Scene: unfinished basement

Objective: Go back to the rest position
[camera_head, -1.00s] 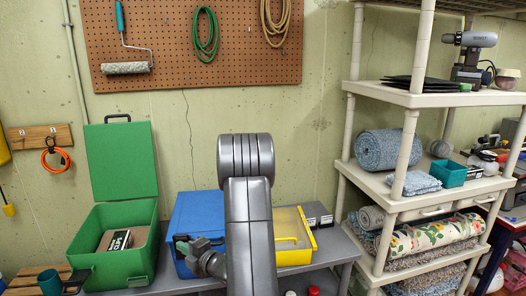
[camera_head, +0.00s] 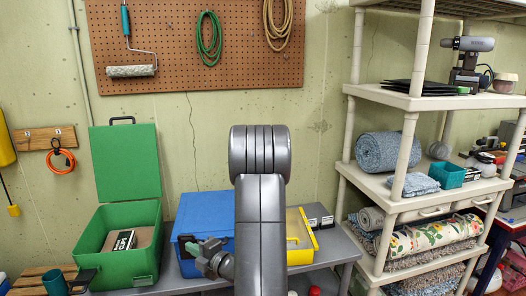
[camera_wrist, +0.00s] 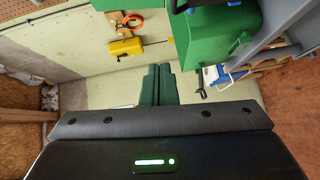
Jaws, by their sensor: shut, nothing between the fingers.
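My gripper (camera_wrist: 159,84) shows in the wrist view as two dark green fingers pressed together, with nothing between them. It points at bare floor and wall, apart from any object. In the head view my grey arm stands raised in the middle, in front of the workbench (camera_head: 340,250). The arm hides part of the yellow box (camera_head: 300,254) and the right edge of the blue box (camera_head: 205,208).
An open green box (camera_head: 128,262) with a black-and-white pack inside stands left on the bench; it also shows in the wrist view (camera_wrist: 215,38). A loaded cream shelf (camera_head: 400,186) stands right. A pegboard (camera_head: 180,65) and a rack with an orange cable (camera_head: 60,161) hang behind.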

